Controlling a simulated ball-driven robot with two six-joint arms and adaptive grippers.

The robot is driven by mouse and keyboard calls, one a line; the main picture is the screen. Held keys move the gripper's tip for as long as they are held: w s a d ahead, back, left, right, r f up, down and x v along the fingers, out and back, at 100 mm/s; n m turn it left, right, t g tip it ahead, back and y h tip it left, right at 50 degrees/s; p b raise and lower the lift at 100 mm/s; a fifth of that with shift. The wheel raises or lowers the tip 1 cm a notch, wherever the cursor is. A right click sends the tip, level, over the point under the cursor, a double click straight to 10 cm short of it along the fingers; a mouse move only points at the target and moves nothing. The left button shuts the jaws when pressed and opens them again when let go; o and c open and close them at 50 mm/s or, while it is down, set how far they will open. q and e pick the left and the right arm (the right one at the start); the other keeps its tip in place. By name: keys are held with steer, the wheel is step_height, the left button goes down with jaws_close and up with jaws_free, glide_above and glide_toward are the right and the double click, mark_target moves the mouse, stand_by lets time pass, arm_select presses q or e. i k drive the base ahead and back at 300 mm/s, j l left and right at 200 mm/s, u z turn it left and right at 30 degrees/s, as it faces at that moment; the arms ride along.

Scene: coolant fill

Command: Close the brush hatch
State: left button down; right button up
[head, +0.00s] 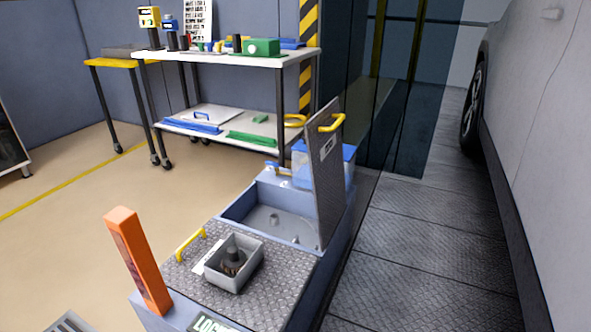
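A hatch lid (325,185) of dark tread plate stands open, nearly upright, at the right side of a blue-grey floor box. It has a yellow handle (332,122) near its top and a small label too small to read. The open compartment (265,222) beside it shows a few small fittings inside. A second tread-plate lid (285,290) in front lies flat, with a yellow handle (190,243) at its left. A grey tray (216,277) holding a dark brush-like part (232,262) sits on it. Neither of my grippers is in view.
An orange post (137,262) stands at the box's front left. A clear blue-lidded bin (340,172) is behind the open lid. A white two-shelf cart (225,57) with tools stands further back. A vehicle (540,130) is at right. Floor left of the box is mostly clear.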

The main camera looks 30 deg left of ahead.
mark_target(323, 137)
steer(key=u, duration=0.8)
